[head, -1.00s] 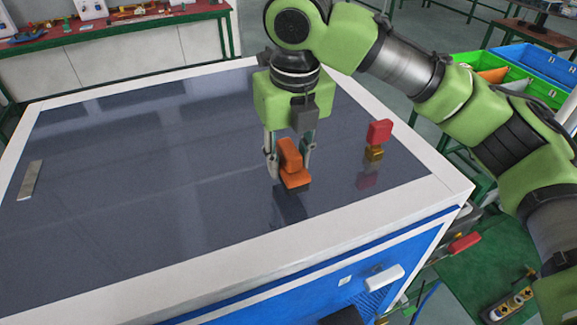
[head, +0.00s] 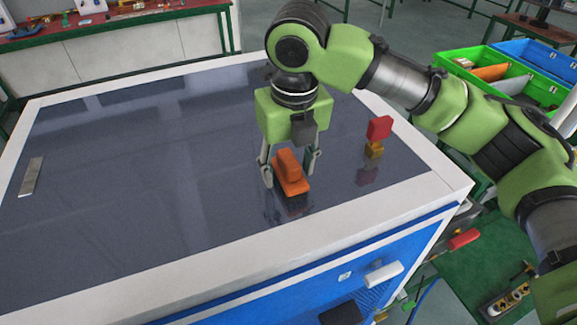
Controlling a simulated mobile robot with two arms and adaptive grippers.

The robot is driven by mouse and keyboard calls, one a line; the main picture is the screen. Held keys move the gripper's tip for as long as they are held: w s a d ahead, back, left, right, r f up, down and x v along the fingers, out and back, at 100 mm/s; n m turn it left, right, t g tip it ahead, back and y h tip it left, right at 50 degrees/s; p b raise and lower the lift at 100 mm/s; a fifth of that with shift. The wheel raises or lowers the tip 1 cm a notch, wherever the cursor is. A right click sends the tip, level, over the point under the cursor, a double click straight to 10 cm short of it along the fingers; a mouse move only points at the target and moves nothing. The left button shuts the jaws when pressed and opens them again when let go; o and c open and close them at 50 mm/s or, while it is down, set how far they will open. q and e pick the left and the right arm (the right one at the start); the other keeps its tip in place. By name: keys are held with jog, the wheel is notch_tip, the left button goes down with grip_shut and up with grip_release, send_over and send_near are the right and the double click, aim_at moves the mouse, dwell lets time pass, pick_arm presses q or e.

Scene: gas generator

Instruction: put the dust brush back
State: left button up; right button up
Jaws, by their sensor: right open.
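The dust brush (head: 290,178), with an orange body and a dark underside, is on the dark glossy top of the blue and white generator cabinet (head: 150,180). Its underside looks to be at or very near the surface; its dark reflection lies just below it. My right gripper (head: 288,177) points down over the brush. Its fingers are spread, one on each side of the brush, and look apart from it. My left gripper is not in view.
A red and yellow object (head: 377,138) stands on the top to the right. A flat metal strip (head: 32,176) lies at the far left. Green and blue bins (head: 515,82) are at the back right. The middle and left of the top are clear.

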aim_at(291, 162)
jog(key=r, duration=0.3)
jog(key=r+b, duration=0.1)
jog(key=r, duration=0.3)
jog(key=s+r, duration=0.1)
jog(key=r, duration=0.2)
jog(key=shift+s+d+r, duration=0.1)
jog(key=shift+d+r, duration=0.1)
jog(key=shift+r, duration=0.05)
jog(key=shift+s+r, duration=0.15)
jog(key=shift+r, duration=0.6)
